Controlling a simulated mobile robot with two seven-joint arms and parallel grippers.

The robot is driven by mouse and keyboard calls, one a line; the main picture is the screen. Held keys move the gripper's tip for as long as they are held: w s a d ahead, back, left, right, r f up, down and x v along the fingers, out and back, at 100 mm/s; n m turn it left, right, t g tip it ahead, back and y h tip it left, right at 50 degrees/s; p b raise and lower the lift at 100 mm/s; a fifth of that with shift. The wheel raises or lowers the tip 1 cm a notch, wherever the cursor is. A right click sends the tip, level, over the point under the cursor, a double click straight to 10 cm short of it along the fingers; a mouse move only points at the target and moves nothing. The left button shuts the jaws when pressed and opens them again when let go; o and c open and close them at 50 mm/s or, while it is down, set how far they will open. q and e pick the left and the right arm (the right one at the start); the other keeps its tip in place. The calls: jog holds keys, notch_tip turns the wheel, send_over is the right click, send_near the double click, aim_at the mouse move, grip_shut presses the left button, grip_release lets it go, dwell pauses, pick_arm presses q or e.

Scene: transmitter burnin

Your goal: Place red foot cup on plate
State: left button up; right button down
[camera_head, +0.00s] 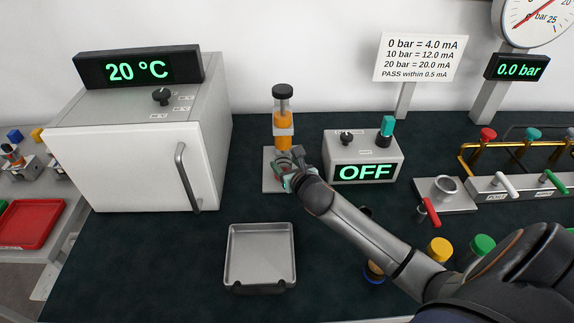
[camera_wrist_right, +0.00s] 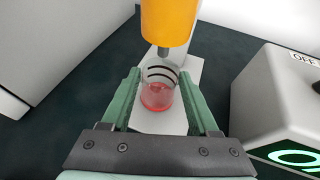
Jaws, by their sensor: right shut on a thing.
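The clear cup with a red foot (camera_wrist_right: 157,97) and dark curved bands is between the green fingers of my right gripper (camera_wrist_right: 158,84) in the wrist view. The gripper is shut on it. In the head view my right gripper (camera_head: 288,172) is over the pale plate (camera_head: 270,183) at the base of the orange cylinder (camera_head: 283,138), and it mostly hides the cup. In the wrist view the plate (camera_wrist_right: 187,72) lies behind and under the cup, below the orange cylinder's nozzle. I cannot tell whether the cup touches the plate. My left gripper is not in view.
A box reading OFF (camera_head: 362,160) stands close to the right of the plate. A white oven (camera_head: 135,150) stands at the left. An empty metal tray (camera_head: 260,228) lies in front. Valves and colored-top parts (camera_head: 440,247) are at the right.

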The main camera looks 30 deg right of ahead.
jog(key=shift+f, duration=0.1)
jog(key=shift+c, duration=0.7)
grip_release()
jog(key=shift+s, duration=0.1)
jog(key=p+v, duration=0.1)
jog(key=v, duration=1.1)
